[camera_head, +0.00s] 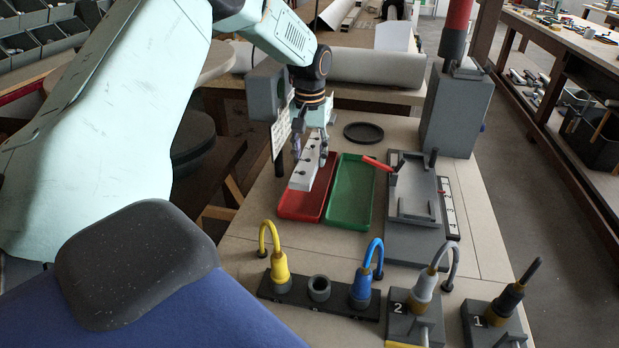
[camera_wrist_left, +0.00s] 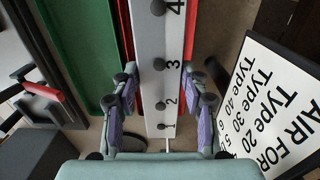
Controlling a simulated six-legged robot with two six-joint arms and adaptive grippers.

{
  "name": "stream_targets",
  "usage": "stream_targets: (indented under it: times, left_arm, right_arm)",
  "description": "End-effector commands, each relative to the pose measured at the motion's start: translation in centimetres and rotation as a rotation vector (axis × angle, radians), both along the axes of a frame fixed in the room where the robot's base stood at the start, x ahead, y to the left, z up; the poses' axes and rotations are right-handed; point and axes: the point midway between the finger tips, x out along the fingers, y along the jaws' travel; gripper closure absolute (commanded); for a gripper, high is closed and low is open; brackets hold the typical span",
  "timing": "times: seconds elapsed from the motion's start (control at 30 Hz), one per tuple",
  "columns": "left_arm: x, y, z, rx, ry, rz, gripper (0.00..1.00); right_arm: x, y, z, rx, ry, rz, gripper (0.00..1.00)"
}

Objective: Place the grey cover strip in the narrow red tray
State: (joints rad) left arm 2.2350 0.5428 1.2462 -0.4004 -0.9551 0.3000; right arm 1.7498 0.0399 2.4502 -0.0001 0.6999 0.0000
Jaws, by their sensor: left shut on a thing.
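My left gripper (camera_head: 313,146) is shut on the grey cover strip (camera_head: 304,174), a long pale bar with dark holes. The strip is over the narrow red tray (camera_head: 291,209) and lies roughly along its length. In the left wrist view, the fingers (camera_wrist_left: 163,83) stand on both sides of the strip (camera_wrist_left: 160,48), which carries the numbers 1 to 4. Red tray edges (camera_wrist_left: 189,28) show beside it. I cannot tell whether the strip touches the tray floor. My right gripper is not in view.
A green tray (camera_head: 350,196) lies just right of the red one. A grey fixture with a red lever (camera_head: 377,164) stands further right. A black disc (camera_head: 363,132) lies behind. Yellow (camera_head: 281,266) and blue (camera_head: 362,286) hooked tools stand in a front rack. A sign (camera_wrist_left: 277,110) is beside the gripper.

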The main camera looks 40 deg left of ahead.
Motion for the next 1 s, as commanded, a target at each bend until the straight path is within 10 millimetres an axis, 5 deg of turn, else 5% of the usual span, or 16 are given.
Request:
stream_targets:
  times: [0.57, 0.97, 1.0]
  left_arm:
    - [0.0, 0.0, -6.2, 0.000, -0.001, -0.001, 1.00]
    - [0.1, 0.0, -6.6, 0.000, -0.002, 0.000, 1.00]
    - [0.0, 0.0, -6.7, 0.000, -0.001, 0.000, 0.55]
  right_arm:
    - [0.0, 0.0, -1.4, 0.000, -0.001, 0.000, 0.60]
    - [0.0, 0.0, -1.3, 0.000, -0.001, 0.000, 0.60]
    - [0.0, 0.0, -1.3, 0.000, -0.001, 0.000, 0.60]
